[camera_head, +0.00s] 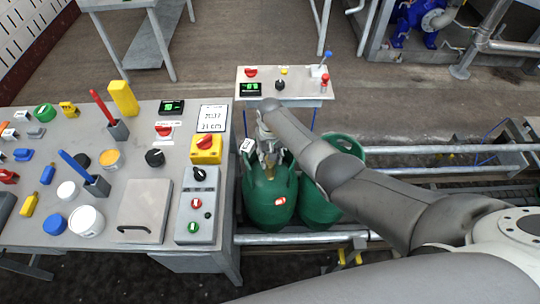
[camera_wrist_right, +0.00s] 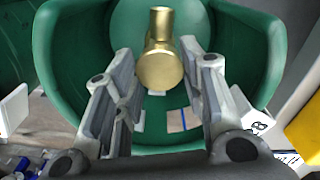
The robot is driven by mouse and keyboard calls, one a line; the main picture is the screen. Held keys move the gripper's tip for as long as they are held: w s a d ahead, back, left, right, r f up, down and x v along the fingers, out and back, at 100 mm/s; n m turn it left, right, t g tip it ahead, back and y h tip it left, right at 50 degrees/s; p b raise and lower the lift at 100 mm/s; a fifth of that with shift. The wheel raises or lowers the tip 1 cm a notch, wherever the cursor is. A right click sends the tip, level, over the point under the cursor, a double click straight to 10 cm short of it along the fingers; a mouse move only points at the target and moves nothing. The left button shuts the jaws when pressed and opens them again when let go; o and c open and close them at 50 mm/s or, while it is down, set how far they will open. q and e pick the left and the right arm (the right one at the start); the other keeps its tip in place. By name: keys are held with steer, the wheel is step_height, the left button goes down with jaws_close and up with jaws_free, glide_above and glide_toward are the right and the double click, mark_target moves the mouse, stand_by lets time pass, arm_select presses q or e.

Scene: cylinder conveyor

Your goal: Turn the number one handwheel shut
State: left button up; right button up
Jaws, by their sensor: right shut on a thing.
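Two green gas cylinders stand on the conveyor; the left cylinder (camera_head: 270,205) is under my right gripper (camera_head: 268,155), and the right cylinder (camera_head: 318,205) is partly behind my arm. In the right wrist view the green collar (camera_wrist_right: 52,65) surrounds a brass valve (camera_wrist_right: 160,65). My right gripper (camera_wrist_right: 160,85) reaches down inside the collar, with one finger on each side of the brass valve, shut on it. My left gripper is not in view.
A grey workbench (camera_head: 140,190) with tools, tubs and switches is left of the cylinders. A small control panel (camera_head: 284,84) stands behind them. The conveyor rails (camera_head: 440,150) run right. A white tag (camera_head: 247,145) sits beside the left cylinder's collar.

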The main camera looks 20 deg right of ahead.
stand_by(0.5)
steer(key=o, duration=1)
step_height(320, 180, up, 12)
stand_by(0.6)
